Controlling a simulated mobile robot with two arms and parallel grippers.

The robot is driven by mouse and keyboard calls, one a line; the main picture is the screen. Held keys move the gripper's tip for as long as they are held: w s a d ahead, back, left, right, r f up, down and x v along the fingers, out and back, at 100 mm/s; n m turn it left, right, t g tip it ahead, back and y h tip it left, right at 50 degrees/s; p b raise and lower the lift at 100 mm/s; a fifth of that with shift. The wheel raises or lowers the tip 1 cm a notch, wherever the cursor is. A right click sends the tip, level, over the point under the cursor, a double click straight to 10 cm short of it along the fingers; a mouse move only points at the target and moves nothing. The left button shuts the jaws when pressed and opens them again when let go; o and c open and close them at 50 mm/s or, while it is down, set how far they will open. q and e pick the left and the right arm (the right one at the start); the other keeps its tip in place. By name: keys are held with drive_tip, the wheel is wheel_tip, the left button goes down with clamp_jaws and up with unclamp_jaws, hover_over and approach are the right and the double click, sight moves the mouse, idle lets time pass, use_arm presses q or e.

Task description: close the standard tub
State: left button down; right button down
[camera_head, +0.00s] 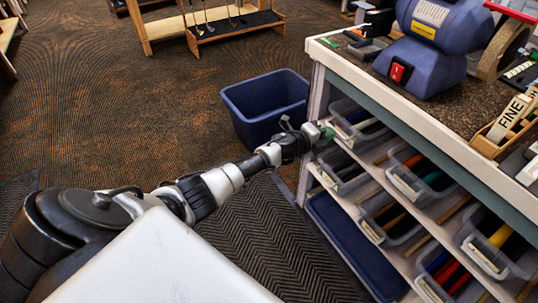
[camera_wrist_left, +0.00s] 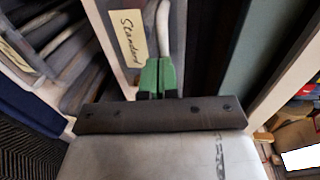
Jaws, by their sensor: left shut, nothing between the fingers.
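The standard tub is a grey bin with a cream label reading "Standard" (camera_wrist_left: 128,38) in the left wrist view. In the head view it appears to be the tub (camera_head: 349,126) at the top left of the shelf unit, with pale grips inside. How far it stands out from its shelf is hard to tell. My left gripper (camera_head: 324,134) reaches its front from the left. In the left wrist view its green fingertips (camera_wrist_left: 158,76) are together, empty, just beside the label. Whether they touch the tub is unclear. My right gripper is in neither view.
Other grey tubs (camera_head: 407,185) with coloured grips fill the shelves below and right. The bench top (camera_head: 345,58) above carries a blue grinder (camera_head: 436,40). A dark blue bin (camera_head: 265,104) stands on the floor left of the shelves. Carpet farther left is clear.

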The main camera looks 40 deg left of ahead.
use_arm(q)
drive_tip(key=shift+w+d+r, duration=0.15)
drive_tip(key=shift+w, duration=0.2)
drive_tip(key=shift+w+d+r, duration=0.1)
drive_tip(key=shift+w, duration=0.25)
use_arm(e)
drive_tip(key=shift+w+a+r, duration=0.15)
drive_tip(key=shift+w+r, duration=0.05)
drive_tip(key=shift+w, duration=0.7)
